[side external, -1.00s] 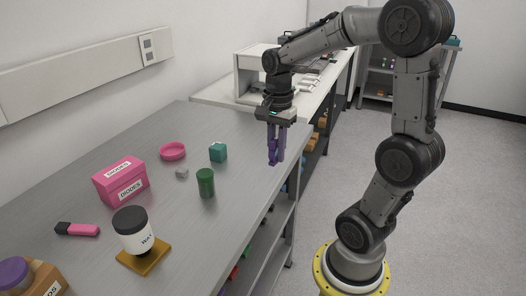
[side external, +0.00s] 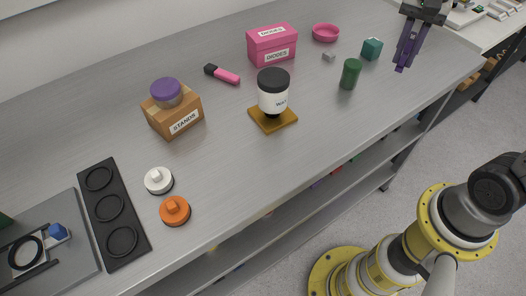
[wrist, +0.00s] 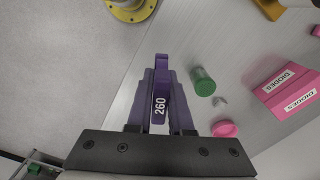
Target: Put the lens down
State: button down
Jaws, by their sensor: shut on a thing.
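My gripper (wrist: 161,72) is shut on the purple lens (wrist: 160,108), which is marked 260 and shows edge-on between the fingers in the wrist view. No clear glass shows from this angle. In the side view my gripper (side external: 402,66) hangs at the upper right, over or near the bench's right end. There the lens is hard to tell from the purple fingers. The grey bench (side external: 345,120) lies below. A teal block (side external: 372,48) and a green cylinder (side external: 350,73) stand to the left of my gripper.
A black holder with several round recesses (side external: 110,208) lies at left, beside white (side external: 159,181) and orange (side external: 174,211) capped discs. Bare bench lies front of centre.

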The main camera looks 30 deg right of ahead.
jog(key=w+a+n, duration=0.3)
jog(key=a+n, duration=0.1)
jog(key=a, duration=0.6)
jog(key=s+a+f+n, duration=0.1)
jog(key=s+a+n, duration=0.35)
jog(key=a, duration=0.65)
jog(key=s+a+f+n, duration=0.1)
jog(key=s+a+n, duration=0.3)
jog(key=a, duration=0.7)
send_over(220, 187)
jog(key=d, duration=0.1)
jog(key=shift+n, duration=0.25)
jog(key=f, duration=0.5)
jog(key=s+f, duration=0.1)
jog(key=f, duration=0.2)
jog(key=shift+w+a+f, duration=0.35)
jog(key=shift+w+f, duration=0.05)
jog(key=shift+f, duration=0.25)
jog(key=shift+w+a+f, duration=0.1)
jog(key=shift+f, duration=1.6)
